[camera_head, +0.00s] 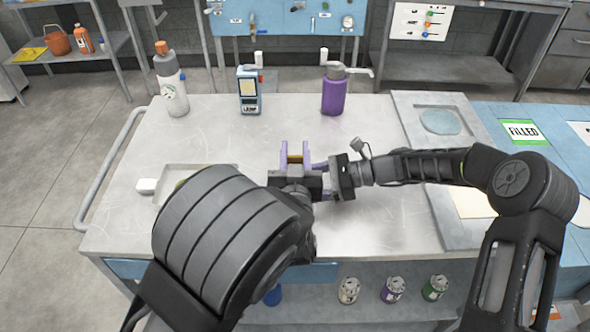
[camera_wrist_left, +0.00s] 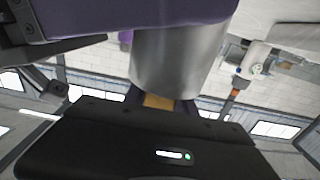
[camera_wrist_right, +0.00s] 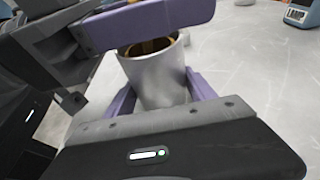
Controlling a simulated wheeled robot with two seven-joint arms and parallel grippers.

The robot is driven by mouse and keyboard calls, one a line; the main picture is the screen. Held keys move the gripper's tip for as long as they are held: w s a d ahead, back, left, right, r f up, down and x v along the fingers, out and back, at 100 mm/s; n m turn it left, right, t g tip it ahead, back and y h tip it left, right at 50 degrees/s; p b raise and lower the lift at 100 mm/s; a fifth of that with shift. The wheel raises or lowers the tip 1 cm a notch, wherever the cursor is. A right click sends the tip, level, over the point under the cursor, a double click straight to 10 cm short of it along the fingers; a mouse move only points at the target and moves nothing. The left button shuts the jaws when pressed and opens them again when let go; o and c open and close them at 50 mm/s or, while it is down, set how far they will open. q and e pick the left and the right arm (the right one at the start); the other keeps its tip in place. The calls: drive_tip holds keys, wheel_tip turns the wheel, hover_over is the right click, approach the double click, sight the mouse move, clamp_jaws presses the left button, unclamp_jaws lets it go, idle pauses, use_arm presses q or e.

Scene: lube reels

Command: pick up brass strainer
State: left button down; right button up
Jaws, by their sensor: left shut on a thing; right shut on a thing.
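My left gripper (camera_head: 295,152) and my right gripper (camera_head: 326,168) meet above the middle of the bench. A brass strainer (camera_head: 295,159) shows as a gold strip between the left gripper's purple fingers, which are shut on it. In the right wrist view the right gripper's fingers are shut on a silver cylinder (camera_wrist_right: 155,82). Brass (camera_wrist_right: 150,46) shows inside its open top, and a purple finger of the left gripper crosses just above. The left wrist view shows the silver cylinder (camera_wrist_left: 175,62) with gold (camera_wrist_left: 158,101) at its end. How deep the strainer sits is hidden.
A white bottle with orange cap (camera_head: 171,85), a blue box-shaped device (camera_head: 249,90) and a purple pump bottle (camera_head: 333,92) stand at the bench's back. A shallow tray (camera_head: 200,169) lies left, partly behind my left arm. A grey panel with a round recess (camera_head: 440,120) is right.

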use_arm(q)
drive_tip(key=shift+r, duration=0.1)
wheel_tip(320, 180, up, 18)
idle(0.4)
idle(0.4)
use_arm(e)
drive_tip(key=o, duration=1.1)
drive_tip(key=shift+c, duration=0.2)
drive_tip(key=shift+d, duration=0.1)
